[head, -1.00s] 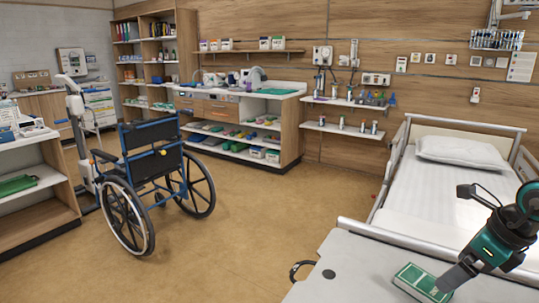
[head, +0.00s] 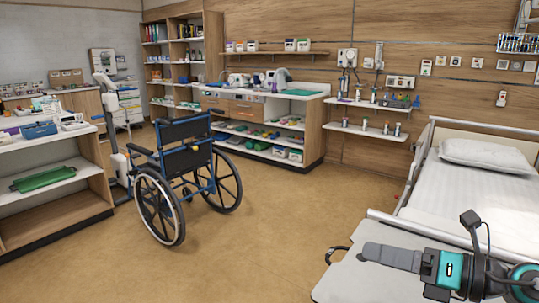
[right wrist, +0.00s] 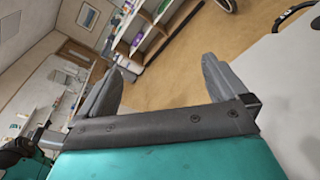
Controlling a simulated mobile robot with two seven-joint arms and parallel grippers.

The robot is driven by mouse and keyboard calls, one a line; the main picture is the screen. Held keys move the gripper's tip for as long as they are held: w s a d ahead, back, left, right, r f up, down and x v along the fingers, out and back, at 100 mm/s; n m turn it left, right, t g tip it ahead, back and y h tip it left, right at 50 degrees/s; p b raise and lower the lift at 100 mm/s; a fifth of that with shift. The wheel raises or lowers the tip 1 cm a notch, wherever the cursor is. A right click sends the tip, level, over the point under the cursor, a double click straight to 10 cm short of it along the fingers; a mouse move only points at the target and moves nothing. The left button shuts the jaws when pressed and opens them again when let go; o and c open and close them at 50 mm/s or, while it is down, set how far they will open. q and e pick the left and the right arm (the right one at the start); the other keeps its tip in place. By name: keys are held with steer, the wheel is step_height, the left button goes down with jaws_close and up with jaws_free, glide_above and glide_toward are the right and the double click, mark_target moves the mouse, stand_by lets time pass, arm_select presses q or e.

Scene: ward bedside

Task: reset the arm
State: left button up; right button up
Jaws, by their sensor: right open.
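My right gripper (head: 368,254) reaches in from the lower right of the head view. It points left over the grey-white tabletop (head: 345,285), with its fingers seen edge-on. In the right wrist view its two grey fingers (right wrist: 161,72) stand apart with nothing between them, so it is open and empty. The teal gripper body fills the bottom of that view. My left gripper does not show in the head view. A green and white box seen earlier on the tabletop does not show now.
The bed (head: 480,190) with a white pillow (head: 487,155) stands behind my right arm. A wheelchair (head: 185,178) stands left of centre on open brown floor. Shelves (head: 50,190) line the left side, and a counter (head: 265,115) stands at the back wall.

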step_height(320, 180, up, 3)
steer(key=d+m+t+h, duration=0.2)
steer(key=m+t+h, duration=0.3)
steer(key=m+t, duration=0.8)
steer(key=s+d+f+m+g+h, duration=0.2)
steer(key=d+f+m+g+h, duration=0.25)
steer(key=m, duration=0.45)
steer(key=s+d+f+m+g+h, duration=0.1)
steer(key=f+m+g+h, duration=0.3)
steer(key=f+m+h, duration=0.4)
steer(key=s+a+f+m+g+y, duration=0.3)
steer(key=s+a+f+g, duration=0.25)
steer(key=s, duration=0.35)
steer(key=s+a+f+m+g+y, duration=0.2)
steer(key=s+a+f+m+g, duration=0.15)
steer(key=s+f+g, duration=0.4)
arm_select(q)
steer(key=p, duration=0.1)
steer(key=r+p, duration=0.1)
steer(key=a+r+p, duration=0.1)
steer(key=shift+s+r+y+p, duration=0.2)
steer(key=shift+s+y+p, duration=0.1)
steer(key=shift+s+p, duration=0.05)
arm_select(e)
steer(key=w+a+f+n+t+y, duration=0.1)
steer(key=w+a+f+t+y, duration=0.1)
steer(key=t, duration=0.7)
steer(key=x, duration=0.4)
steer(key=shift+w+a, duration=0.25)
